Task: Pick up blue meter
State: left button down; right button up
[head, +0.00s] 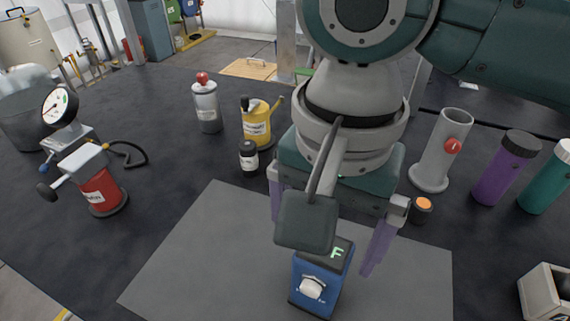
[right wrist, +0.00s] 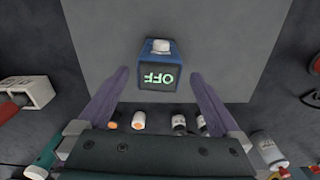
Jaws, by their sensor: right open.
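The blue meter (head: 312,288) stands upright on a grey mat (head: 200,262), with a white knob on its front and a dark top with a lit green display. In the right wrist view the meter (right wrist: 158,47) shows its display reading OFF, upside down. My right gripper (head: 322,248) is open above the meter, its purple fingers pointing down. In the right wrist view the gripper's fingers (right wrist: 160,75) lie on either side of the meter, with gaps and no contact visible. Part of the meter's top is hidden by my wrist in the head view. My left gripper is not in view.
Behind the mat stand a yellow can (head: 256,124), a white bottle (head: 207,108) and a small black bottle (head: 249,158). A red pump with a gauge (head: 100,190) is at left. A grey cylinder (head: 440,152) and a purple bottle (head: 505,168) are at right. The mat's left part is clear.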

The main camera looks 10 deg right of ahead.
notch_tip(320, 180, down, 6)
jog(key=shift+d+r+b, duration=0.15)
jog(key=shift+b, duration=0.15)
grip_shut()
dwell(0.8)
